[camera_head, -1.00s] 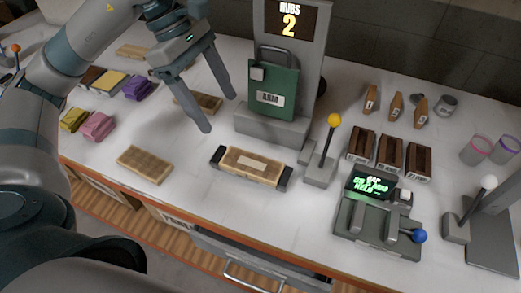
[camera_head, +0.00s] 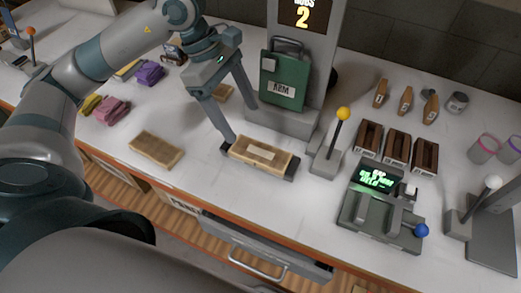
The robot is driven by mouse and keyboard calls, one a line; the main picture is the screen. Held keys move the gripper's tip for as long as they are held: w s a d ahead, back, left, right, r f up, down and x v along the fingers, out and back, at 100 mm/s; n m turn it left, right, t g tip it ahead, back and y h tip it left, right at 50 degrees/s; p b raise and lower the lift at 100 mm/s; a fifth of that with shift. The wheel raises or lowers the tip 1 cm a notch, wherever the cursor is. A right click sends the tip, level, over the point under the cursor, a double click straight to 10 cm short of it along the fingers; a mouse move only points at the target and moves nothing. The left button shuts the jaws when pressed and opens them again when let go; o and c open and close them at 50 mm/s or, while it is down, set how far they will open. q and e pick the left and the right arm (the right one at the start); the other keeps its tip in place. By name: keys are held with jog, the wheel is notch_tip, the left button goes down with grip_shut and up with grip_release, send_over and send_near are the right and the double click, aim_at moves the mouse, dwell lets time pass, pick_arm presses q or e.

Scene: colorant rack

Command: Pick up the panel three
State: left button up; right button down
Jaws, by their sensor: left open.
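Several light wooden panels lie on the white worktop; I cannot read which is panel three. One panel (camera_head: 156,150) lies flat at the front left. Another panel (camera_head: 263,157), with a pale label, sits between the dark end blocks of a holder at the front middle. A third panel (camera_head: 222,93) lies further back, partly hidden by my left gripper. My left gripper (camera_head: 241,123) is open and empty, pointing down, with its nearer fingertip close to the holder's left end block. I cannot tell whether it touches. My right gripper is not in view.
A grey stand with a green box (camera_head: 283,80) rises right behind the left gripper. A yellow-knobbed lever (camera_head: 329,150) stands to the right of the holder. Further right are dark wooden blocks (camera_head: 397,147) and a console with a green screen (camera_head: 377,180). Folded cloths (camera_head: 110,110) lie at left.

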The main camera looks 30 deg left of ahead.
pick_arm(q)
jog(key=p, duration=0.2)
send_near(259, 152)
jog(key=shift+s+d+f, duration=0.35)
jog(key=shift+d+f, duration=0.5)
jog(key=shift+f, duration=0.3)
jog(key=shift+w+d+f+p, duration=0.1)
jog(key=shift+d+f+p, duration=0.05)
jog(key=shift+f+p, duration=0.2)
jog(key=shift+w+d+f+p, duration=0.15)
jog(key=shift+f+p, duration=0.1)
jog(key=shift+f, duration=0.15)
jog(key=shift+p+x, duration=0.55)
jog(key=shift+x, duration=0.5)
jog(key=shift+w+f, duration=0.15)
jog(key=shift+f, duration=0.65)
jog(key=shift+c, duration=0.6)
jog(key=c, duration=1.2)
